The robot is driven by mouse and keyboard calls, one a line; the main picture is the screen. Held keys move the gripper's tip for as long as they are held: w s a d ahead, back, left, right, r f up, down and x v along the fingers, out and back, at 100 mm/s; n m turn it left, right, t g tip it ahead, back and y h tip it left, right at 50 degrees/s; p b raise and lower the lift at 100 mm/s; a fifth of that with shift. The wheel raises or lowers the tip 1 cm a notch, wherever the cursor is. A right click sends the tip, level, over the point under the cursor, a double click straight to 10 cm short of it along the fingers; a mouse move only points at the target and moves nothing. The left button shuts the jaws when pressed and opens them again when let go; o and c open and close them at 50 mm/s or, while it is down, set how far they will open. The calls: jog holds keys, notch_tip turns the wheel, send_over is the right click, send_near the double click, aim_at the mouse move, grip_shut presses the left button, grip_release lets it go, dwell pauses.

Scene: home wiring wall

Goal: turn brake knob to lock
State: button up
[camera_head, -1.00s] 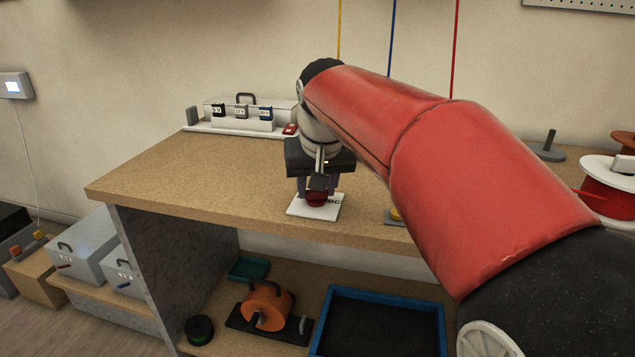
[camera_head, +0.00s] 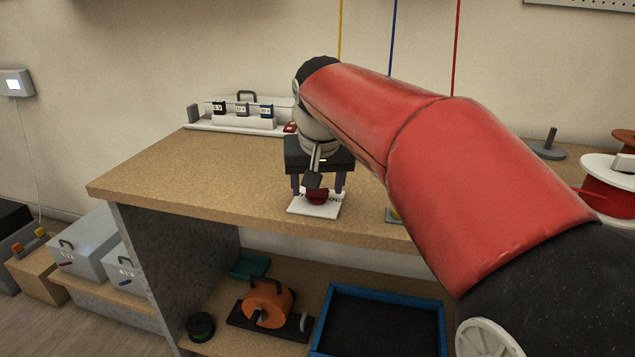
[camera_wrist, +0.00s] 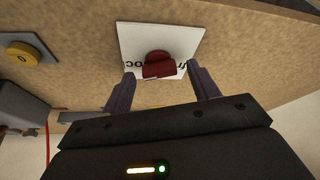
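The brake knob (camera_head: 317,196) is dark red and sits on a white plate (camera_head: 299,207) near the front edge of the workbench. In the wrist view the knob (camera_wrist: 157,65) shows a raised grip bar, and the plate (camera_wrist: 185,36) carries partly hidden black lettering. My gripper (camera_head: 318,190) points down over the plate. In the wrist view my gripper (camera_wrist: 162,80) is open, with one purple-grey finger on each side of the knob and a clear gap to it. The fingers hold nothing.
A yellow knob (camera_wrist: 22,52) on a grey plate stands to one side. A white panel with labelled blocks (camera_head: 240,123) is at the back of the bench (camera_head: 170,180). The left bench top is clear. A blue tray (camera_head: 325,312) and an orange reel (camera_head: 266,303) are on the shelf below.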

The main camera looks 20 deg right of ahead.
jog(key=v, duration=0.7)
jog(key=shift+r+p, duration=0.4)
jog(key=shift+p, duration=0.05)
jog(key=shift+s, duration=0.15)
jog(key=s+f+n+t, duration=0.1)
jog(key=s+f+n, duration=0.1)
jog(key=s+f, duration=1.6)
jog(key=shift+s+d+y, duration=0.25)
jog(key=shift+s+y, duration=0.1)
jog(key=shift+y, duration=0.05)
jog(key=shift+f, duration=0.1)
